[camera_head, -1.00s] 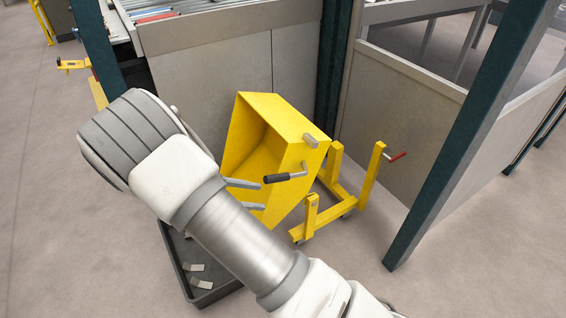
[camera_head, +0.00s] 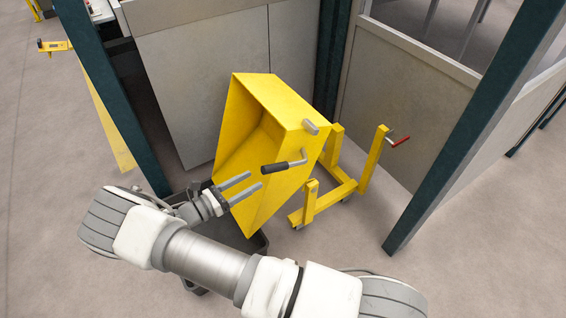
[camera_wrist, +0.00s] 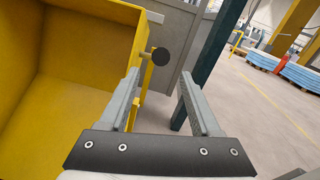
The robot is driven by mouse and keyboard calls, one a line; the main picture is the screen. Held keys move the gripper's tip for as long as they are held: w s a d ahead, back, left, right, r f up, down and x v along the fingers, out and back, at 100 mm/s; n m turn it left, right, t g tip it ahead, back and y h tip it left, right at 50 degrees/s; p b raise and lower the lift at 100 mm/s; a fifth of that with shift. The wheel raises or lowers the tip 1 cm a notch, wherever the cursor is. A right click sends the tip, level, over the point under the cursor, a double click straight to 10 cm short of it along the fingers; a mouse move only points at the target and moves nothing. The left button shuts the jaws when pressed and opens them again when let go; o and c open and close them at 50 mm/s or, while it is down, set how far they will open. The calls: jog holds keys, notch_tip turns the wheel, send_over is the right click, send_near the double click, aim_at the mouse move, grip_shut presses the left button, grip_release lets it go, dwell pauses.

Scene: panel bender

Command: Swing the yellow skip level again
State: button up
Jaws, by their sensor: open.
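The yellow skip (camera_head: 285,160) is tipped over on its yellow wheeled frame (camera_head: 340,190), its open mouth facing left in the head view. A handle with a black grip (camera_head: 275,168) sticks out from its near side wall. My gripper (camera_head: 254,184) is open, with both fingers pointing right beside that wall, just below and left of the grip. In the wrist view the round end of the black grip (camera_wrist: 161,56) shows ahead between the open fingers (camera_wrist: 158,92), nearer the left one, with the skip (camera_wrist: 70,95) at left. Nothing is held.
A dark tray (camera_head: 258,242) lies on the floor under the skip's mouth, partly hidden by my arm. A red-handled lever (camera_head: 400,140) is on the frame's upright. Dark posts (camera_head: 450,150) and grey panels (camera_head: 390,110) stand behind and to the right. Floor is clear at lower right.

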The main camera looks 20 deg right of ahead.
aim_at(281, 164)
jog(key=b+x, duration=0.1)
jog(key=x, duration=1.1)
jog(key=shift+w+d, duration=0.1)
jog(key=shift+d, duration=0.25)
grip_shut()
dwell(0.7)
